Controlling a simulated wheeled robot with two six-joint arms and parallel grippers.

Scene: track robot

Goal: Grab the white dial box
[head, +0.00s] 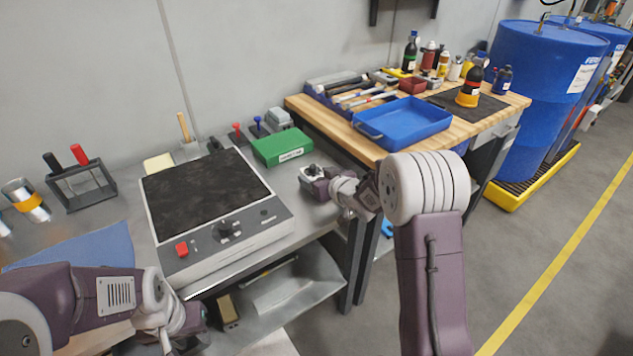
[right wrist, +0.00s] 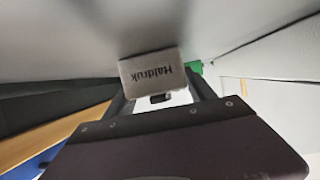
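The white dial box (head: 312,173) is a small pale box with a dark knob on top. It sits at the right end of the grey bench. My right gripper (head: 325,183) is at it from the right. In the right wrist view the box (right wrist: 152,68) shows the word "Haldruk" between the tips of my two dark fingers (right wrist: 160,92). The fingers stand apart, with the box nearer the left one; a firm grip is not visible. My left gripper (head: 190,325) is low at the bench's front edge, its fingers unclear.
A green box (head: 283,148) lies behind the white dial box, also seen in the right wrist view (right wrist: 194,67). A large hotplate-like device (head: 215,205) with a red button is left of it. A wooden table with a blue tray (head: 403,122) stands at the right.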

